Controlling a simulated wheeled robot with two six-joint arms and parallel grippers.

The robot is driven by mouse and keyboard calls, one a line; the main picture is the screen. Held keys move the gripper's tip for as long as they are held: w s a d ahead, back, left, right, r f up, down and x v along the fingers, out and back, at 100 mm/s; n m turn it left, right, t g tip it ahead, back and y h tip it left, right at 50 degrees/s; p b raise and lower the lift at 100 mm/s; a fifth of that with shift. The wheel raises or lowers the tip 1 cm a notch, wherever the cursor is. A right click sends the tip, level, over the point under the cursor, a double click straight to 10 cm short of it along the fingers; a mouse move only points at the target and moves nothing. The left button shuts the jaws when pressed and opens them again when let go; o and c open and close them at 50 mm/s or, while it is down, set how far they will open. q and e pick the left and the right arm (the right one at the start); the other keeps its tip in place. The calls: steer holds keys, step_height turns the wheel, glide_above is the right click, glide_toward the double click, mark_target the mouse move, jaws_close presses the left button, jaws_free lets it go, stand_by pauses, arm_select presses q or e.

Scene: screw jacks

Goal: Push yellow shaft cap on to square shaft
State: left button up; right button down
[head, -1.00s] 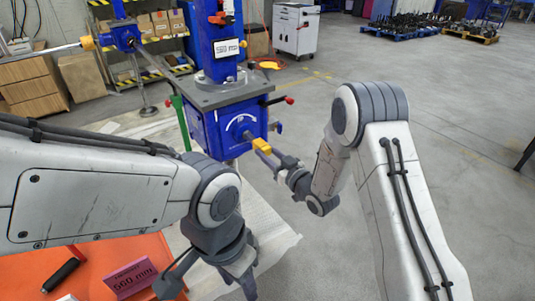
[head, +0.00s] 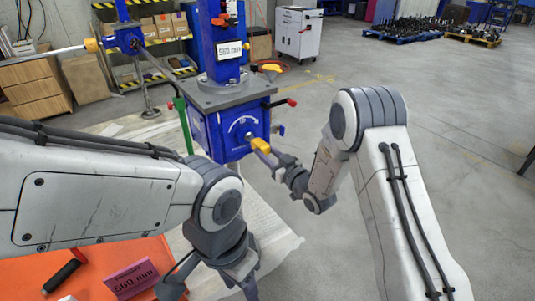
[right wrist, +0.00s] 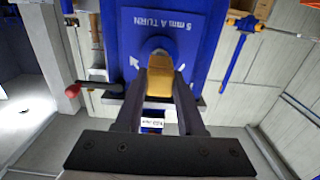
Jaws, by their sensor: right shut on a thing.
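The yellow shaft cap (head: 260,145) is at the front of the screw jack's blue gearbox (head: 236,134). My right gripper (head: 270,154) is shut on the cap from the near right side. In the right wrist view the yellow cap (right wrist: 160,84) sits between both fingers, pointing at the gearbox face (right wrist: 184,35) below the "5 mm A TURN" text. The square shaft is mostly hidden behind the cap, so I cannot tell how far the cap is on it. My left gripper (head: 240,278) hangs at the bottom of the head view, away from the jack; its jaws are unclear.
An orange table top (head: 95,275) at lower left holds a pink "560 mm" sign (head: 131,279) and a black-handled tool (head: 62,276). A red-tipped lever (head: 288,102) sticks out right of the gearbox. A second blue jack (head: 126,38) stands behind left. Floor at right is clear.

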mark_target(260, 147)
steer(key=shift+b+x, duration=0.4)
steer(key=shift+x, duration=1.1)
steer(key=shift+c, duration=2.2)
jaws_free()
steer(key=b+v, duration=0.1)
steer(key=v, duration=0.9)
steer(key=shift+s, duration=0.15)
steer(key=shift+d, duration=0.1)
